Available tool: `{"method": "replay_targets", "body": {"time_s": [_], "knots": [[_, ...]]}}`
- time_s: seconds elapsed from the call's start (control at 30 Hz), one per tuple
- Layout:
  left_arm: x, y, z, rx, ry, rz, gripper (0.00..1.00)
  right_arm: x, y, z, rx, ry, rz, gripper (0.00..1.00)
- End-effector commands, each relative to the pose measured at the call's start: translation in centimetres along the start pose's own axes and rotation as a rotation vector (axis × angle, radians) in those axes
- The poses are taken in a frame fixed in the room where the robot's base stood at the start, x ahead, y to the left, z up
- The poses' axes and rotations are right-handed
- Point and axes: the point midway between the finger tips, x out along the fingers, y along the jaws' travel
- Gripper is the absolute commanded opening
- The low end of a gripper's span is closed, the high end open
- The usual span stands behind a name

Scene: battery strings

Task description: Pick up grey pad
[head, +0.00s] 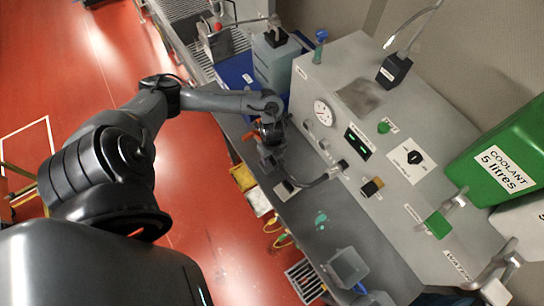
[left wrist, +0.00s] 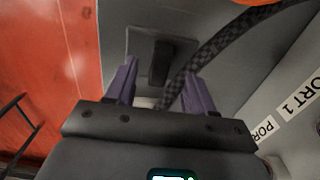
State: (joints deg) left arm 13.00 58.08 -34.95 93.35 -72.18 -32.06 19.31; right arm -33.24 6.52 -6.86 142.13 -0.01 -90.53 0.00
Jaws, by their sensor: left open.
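A dark grey square plate with a raised block, which may be the grey pad (left wrist: 183,50), lies on the grey bench top in the left wrist view. In the head view a small pale plate with a dark part on it (head: 284,189) lies below my left gripper; I cannot tell surely that it is the same thing. My left gripper (left wrist: 160,75) is open, with its two purple fingers apart and pointing at the raised block. A dark braided hose (left wrist: 222,40) passes beside the block and between the fingers. My right gripper is not in view.
A grey control panel (head: 338,75) with a gauge, knobs and labels rises along the bench. A green coolant container (head: 515,135) is at right. A blue tray (head: 236,76) lies behind my gripper. A grey open box (head: 347,267) stands nearer the front.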

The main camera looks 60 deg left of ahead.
Motion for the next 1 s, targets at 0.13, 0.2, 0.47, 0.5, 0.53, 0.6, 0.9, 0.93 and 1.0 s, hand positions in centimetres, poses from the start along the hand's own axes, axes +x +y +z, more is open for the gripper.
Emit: {"method": "replay_targets", "body": {"time_s": [0.13,0.2,0.47,0.5,0.53,0.6,0.9,0.93,1.0], "knots": [[0.88,0.04,0.04,0.000,-0.001,0.000,0.53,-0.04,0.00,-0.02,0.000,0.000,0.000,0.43],[0.97,0.04,0.03,0.000,-0.001,0.000,0.53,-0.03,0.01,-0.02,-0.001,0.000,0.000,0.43],[0.94,0.04,0.03,0.000,-0.001,0.000,0.38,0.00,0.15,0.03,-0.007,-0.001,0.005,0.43],[0.93,0.03,0.03,0.000,-0.001,0.000,0.32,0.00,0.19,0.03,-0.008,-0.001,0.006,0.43],[0.93,0.04,0.03,0.000,-0.001,0.000,0.27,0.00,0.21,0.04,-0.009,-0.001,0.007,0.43],[0.93,0.03,0.03,0.000,-0.001,0.000,0.16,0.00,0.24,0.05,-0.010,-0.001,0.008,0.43],[0.90,0.02,0.03,0.000,-0.001,0.000,0.00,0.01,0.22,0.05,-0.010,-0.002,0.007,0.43],[0.90,0.02,0.03,0.000,-0.001,0.000,0.00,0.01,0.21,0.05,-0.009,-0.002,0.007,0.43],[0.86,0.01,0.04,0.000,-0.001,0.000,0.00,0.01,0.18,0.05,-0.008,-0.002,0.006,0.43]]}}
